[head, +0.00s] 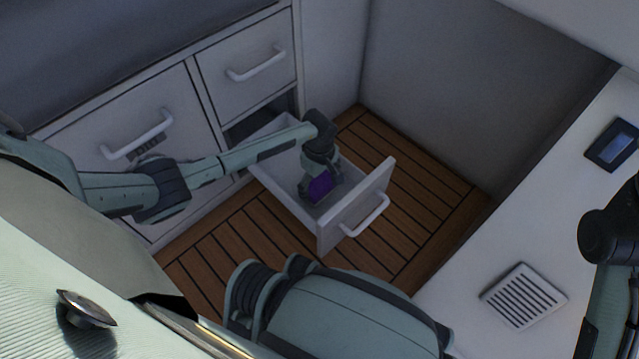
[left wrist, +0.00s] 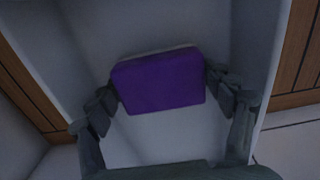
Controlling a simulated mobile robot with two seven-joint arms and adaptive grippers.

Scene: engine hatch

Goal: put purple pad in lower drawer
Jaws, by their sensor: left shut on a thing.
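The purple pad (head: 320,186) is held by my left gripper (head: 318,190) inside the open lower drawer (head: 376,190). In the left wrist view the pad (left wrist: 159,81) sits between the two fingers of my left gripper (left wrist: 165,92), which touch its left and right edges. The drawer's pale floor (left wrist: 150,30) lies behind the pad; I cannot tell whether the pad touches it. The drawer is pulled well out from the cabinet. My right gripper is not in view; only part of my right arm shows at the right edge.
The shut upper drawer (head: 243,75) is above the open one. A larger shut front with a handle (head: 137,135) is to the left. Wooden floor (head: 430,205) surrounds the open drawer. A white counter at the right bears a vent (head: 524,296) and a small screen (head: 612,145).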

